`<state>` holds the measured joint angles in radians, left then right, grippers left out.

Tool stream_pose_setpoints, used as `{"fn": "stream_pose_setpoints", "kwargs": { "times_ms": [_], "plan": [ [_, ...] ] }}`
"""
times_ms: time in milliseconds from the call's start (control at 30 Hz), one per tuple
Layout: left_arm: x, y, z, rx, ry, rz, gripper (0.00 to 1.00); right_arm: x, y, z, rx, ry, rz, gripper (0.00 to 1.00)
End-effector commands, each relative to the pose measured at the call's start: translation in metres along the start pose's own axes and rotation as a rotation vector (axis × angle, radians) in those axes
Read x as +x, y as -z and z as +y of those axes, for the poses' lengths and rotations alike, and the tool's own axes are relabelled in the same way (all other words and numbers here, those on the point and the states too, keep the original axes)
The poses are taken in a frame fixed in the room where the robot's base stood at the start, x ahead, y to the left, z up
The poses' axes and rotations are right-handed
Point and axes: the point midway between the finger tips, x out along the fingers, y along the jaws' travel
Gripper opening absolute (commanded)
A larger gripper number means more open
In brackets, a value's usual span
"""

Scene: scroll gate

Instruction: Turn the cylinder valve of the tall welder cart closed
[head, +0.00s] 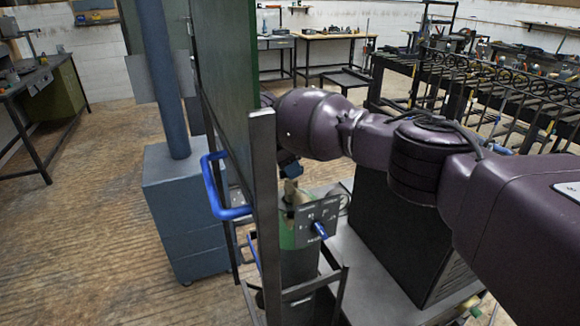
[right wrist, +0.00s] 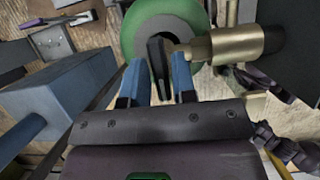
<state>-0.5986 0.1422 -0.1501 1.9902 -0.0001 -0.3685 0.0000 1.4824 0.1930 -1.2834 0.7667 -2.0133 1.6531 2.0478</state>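The tall welder cart (head: 263,180) stands upright in the middle of the head view, with a blue handle and a dark frame. Its green cylinder (head: 297,262) is partly hidden behind a grey knob panel. In the right wrist view the cylinder's rounded top (right wrist: 202,20) and brass valve body (right wrist: 235,44) show. A dark valve handle (right wrist: 157,58) stands between the blue fingers of my right gripper (right wrist: 158,82). The fingers are apart, one on each side; the right finger looks very close, and contact cannot be told. My left gripper is not in view.
A tall green board (head: 224,80) rises left of my right arm. A blue-grey pedestal with a post (head: 180,200) stands left of the cart. A black box (head: 400,235) sits right of the cylinder. Racks of metalwork fill the right back; the wooden floor at left is clear.

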Motion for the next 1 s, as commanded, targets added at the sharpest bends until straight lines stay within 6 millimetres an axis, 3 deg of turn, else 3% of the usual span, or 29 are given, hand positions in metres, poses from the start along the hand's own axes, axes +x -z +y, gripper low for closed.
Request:
{"fn": "stream_pose_setpoints", "kwargs": {
  "times_ms": [100,467,1000],
  "plan": [
    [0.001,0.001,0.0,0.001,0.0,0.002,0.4,0.0,0.0,0.0,-0.001,0.0,0.0,0.4],
    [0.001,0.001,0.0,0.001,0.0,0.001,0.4,-0.007,0.001,0.0,-0.003,-0.002,0.0,0.4],
    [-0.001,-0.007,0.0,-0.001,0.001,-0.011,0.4,-0.092,0.0,0.0,-0.001,-0.001,0.0,0.4]
  ]
}}
